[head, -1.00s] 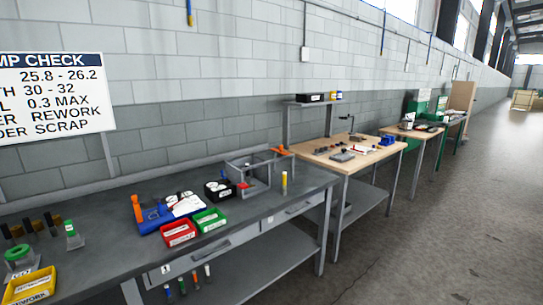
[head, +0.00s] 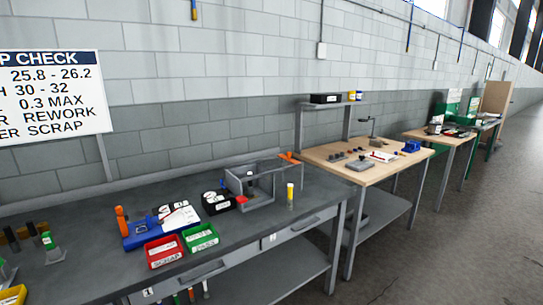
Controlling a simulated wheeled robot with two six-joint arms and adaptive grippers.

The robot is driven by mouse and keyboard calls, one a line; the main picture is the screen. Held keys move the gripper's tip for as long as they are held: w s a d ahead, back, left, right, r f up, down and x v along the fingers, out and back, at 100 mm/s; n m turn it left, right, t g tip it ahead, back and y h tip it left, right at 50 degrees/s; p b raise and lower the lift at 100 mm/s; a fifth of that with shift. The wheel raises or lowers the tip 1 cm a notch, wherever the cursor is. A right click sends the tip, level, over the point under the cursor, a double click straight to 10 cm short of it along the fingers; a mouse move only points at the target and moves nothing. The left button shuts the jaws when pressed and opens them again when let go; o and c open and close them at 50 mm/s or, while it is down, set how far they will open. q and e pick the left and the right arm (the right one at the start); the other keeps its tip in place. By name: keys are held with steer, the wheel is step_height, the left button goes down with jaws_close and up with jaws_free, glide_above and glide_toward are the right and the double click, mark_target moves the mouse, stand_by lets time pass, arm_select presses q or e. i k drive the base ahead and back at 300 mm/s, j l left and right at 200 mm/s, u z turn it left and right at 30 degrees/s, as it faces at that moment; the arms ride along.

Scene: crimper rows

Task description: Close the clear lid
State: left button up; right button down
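A grey-framed box (head: 240,184) with see-through sides stands on the dark bench. A clear panel with a grey edge reaches from it to the right, ending at an orange handle (head: 289,158); this looks like the clear lid (head: 277,164), swung open, though it is too small to be sure. A red part (head: 241,200) shows at the box's front. Neither of my grippers is in view.
On the dark bench (head: 95,252), a yellow-topped cylinder (head: 290,191) stands right of the box. Open floor (head: 440,250) lies right.

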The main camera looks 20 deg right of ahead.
mark_target(288, 154)
steer(key=i+l, duration=0.15)
steer(key=l, duration=0.25)
steer(key=i+l+u, duration=0.1)
steer(key=l, duration=0.3)
steer(key=i+l, duration=0.2)
steer(key=l, duration=0.2)
steer(key=i+l+u, duration=0.1)
steer(key=l, duration=0.3)
steer(key=i+l, duration=0.2)
steer(key=l, duration=0.2)
steer(key=i+l, duration=0.1)
steer(key=l, duration=0.3)
steer(key=i+l+u, duration=0.1)
steer(key=l, duration=0.3)
steer(key=i+l, duration=0.15)
steer(key=l, duration=0.3)
steer(key=i+u, duration=0.05)
